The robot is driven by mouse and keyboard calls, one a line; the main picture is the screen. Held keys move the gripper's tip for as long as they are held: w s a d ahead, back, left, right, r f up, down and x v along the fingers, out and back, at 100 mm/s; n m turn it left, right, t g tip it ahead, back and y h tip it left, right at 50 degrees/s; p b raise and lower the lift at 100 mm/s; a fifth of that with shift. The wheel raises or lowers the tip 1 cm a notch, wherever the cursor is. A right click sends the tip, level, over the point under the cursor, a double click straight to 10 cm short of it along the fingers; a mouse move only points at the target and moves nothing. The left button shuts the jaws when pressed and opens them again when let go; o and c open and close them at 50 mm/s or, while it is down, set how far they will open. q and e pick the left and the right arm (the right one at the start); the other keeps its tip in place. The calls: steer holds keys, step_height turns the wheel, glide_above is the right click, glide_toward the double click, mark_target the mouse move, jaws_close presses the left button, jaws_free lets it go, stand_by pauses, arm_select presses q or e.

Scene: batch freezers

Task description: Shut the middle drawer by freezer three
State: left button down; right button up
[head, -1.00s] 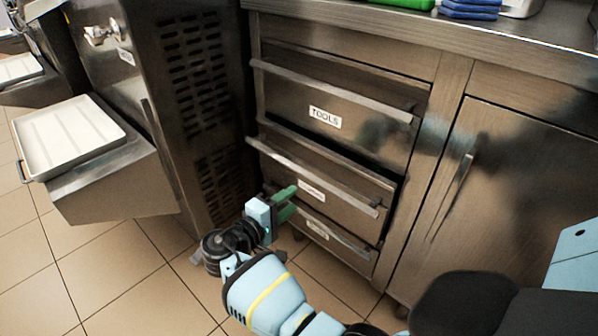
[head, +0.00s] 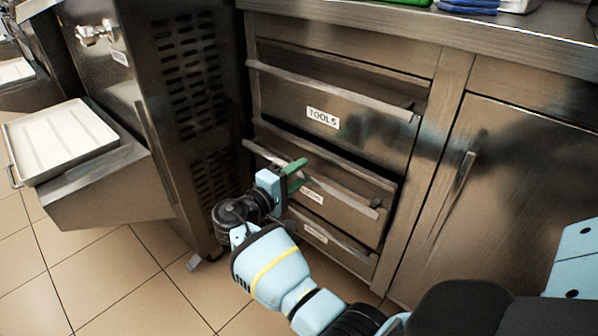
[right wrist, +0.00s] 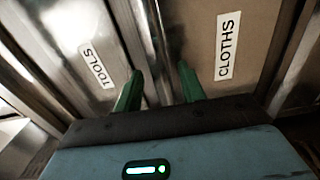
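The middle drawer (head: 345,204) stands in a steel cabinet and its front stands out a little, with a dark gap along its top and right side. Its long bar handle (head: 345,193) slants across the front. In the right wrist view its label (right wrist: 228,46) reads CLOTHS. My right gripper (head: 297,174) is at the left half of this handle, its green fingers apart. In the right wrist view the fingers (right wrist: 159,88) are spread with a metal edge between them; I cannot tell whether they touch it. My left gripper is not in view.
The TOOLS drawer (head: 340,115) is above and a bottom drawer (head: 335,243) below. A vented freezer (head: 185,100) stands close on the left, with a white tray (head: 65,140) on a ledge. A cupboard door (head: 510,190) is on the right. Tiled floor lies open in front.

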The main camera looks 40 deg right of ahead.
mark_target(312, 165)
steer(key=shift+d, duration=0.45)
jaws_close()
steer(key=shift+w+d, duration=0.2)
steer(key=shift+d, duration=2)
jaws_free()
steer(key=shift+d, duration=0.1)
steer(key=shift+s+a+p, duration=0.15)
steer(key=shift+a+p, duration=0.15)
steer(key=shift+a, duration=1.7)
steer(key=shift+s+a+p, duration=0.15)
steer(key=shift+a+p, duration=0.1)
steer(key=shift+a, duration=1.7)
